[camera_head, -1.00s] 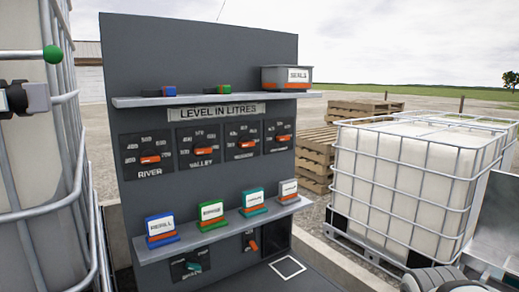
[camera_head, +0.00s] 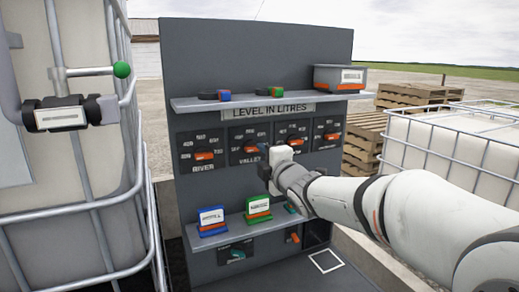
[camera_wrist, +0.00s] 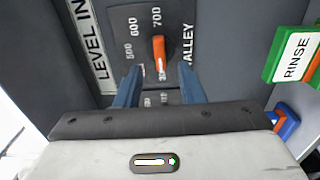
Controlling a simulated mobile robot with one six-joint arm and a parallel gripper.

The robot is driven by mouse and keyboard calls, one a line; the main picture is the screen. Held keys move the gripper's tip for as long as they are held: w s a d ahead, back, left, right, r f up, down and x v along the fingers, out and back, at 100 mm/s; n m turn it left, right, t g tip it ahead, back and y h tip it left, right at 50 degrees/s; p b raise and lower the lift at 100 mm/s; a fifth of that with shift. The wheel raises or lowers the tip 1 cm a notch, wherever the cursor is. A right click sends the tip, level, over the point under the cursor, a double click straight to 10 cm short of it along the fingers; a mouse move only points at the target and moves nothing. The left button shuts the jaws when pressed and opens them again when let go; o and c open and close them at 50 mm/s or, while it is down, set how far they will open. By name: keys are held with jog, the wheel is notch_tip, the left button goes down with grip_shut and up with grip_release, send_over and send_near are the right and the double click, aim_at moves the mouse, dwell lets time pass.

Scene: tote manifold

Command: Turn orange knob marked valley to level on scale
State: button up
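The orange valley knob (camera_head: 250,149) is on the second dial from the left of the dark panel. In the wrist view the knob (camera_wrist: 158,52) lies lengthwise up the picture, with 500, 600 and 700 printed around it; other marks are partly hidden. The word VALLEY (camera_wrist: 187,43) runs beside the dial. My gripper (camera_wrist: 158,70) is open, its two blue fingers apart on either side of the knob's lower end, with gaps visible. Whether they are at the knob's depth I cannot tell. In the head view my gripper (camera_head: 266,158) is in front of the panel, by the valley dial.
Other orange knobs are beside it: river (camera_head: 204,155) at left, two more at right. A shelf (camera_head: 190,105) runs above. A lower shelf (camera_head: 222,238) holds a blue sign (camera_head: 211,216) and a green sign (camera_head: 258,204). A caged tank (camera_head: 40,220) stands at left.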

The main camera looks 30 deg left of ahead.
aim_at(254, 150)
jog(key=shift+p+x, duration=0.65)
jog(key=shift+x, duration=1.75)
jog(key=shift+c, duration=0.4)
